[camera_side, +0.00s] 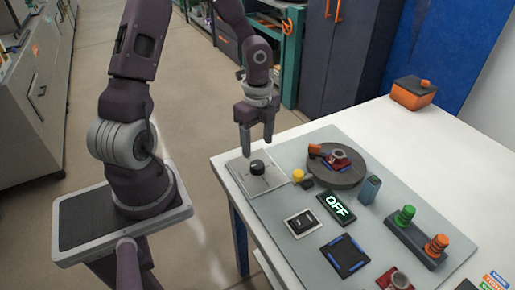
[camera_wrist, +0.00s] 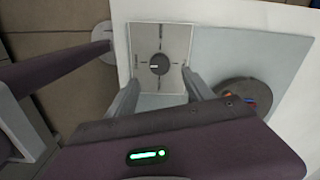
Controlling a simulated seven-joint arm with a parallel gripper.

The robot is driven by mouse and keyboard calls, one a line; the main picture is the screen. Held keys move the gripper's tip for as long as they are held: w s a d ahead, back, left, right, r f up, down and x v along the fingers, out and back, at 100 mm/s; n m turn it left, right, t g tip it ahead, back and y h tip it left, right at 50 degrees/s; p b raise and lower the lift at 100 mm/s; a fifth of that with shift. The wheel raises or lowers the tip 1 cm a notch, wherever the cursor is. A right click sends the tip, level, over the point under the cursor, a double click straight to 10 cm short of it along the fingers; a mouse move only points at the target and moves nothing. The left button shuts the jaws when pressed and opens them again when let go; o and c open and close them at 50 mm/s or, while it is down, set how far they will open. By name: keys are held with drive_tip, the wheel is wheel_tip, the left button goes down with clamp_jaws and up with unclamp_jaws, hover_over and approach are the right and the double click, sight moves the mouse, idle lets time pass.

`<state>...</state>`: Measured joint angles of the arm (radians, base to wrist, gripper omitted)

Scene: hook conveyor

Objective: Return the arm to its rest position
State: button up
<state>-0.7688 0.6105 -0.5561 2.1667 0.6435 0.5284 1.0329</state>
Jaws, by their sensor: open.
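My gripper (camera_side: 256,147) is open and empty, above the black dial knob (camera_side: 257,167) in the side view. In the wrist view, the fingers of my gripper (camera_wrist: 158,85) stand apart on either side of the black knob (camera_wrist: 159,64), with no visible contact. The knob sits on a pale square dial plate (camera_wrist: 176,40) with marks around it; in the side view this plate (camera_side: 276,186) lies at the table's near left corner.
The white table (camera_side: 364,123) carries a grey panel (camera_side: 285,217). On the panel are a round dark turntable (camera_side: 345,179), a lit OFF sign (camera_side: 337,208), a yellow button (camera_side: 298,175), a rocker switch (camera_side: 301,222) and a peg block (camera_side: 414,239). An orange box (camera_side: 412,93) stands at the back.

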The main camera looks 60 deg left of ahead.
drive_tip(key=s+d+r+n+t, duration=0.2)
drive_tip(key=s+d+r+n, duration=0.3)
drive_tip(key=r, duration=0.5)
drive_tip(key=s+d+r+n+t, duration=0.3)
drive_tip(key=s+d+r+n, duration=0.3)
drive_tip(key=s+r+n, duration=0.3)
wheel_tip(320, 180, up, 2)
drive_tip(key=shift+s+d+r+n+t, duration=0.1)
drive_tip(key=shift+s+d+n+t, duration=0.2)
drive_tip(key=shift+n, duration=0.2)
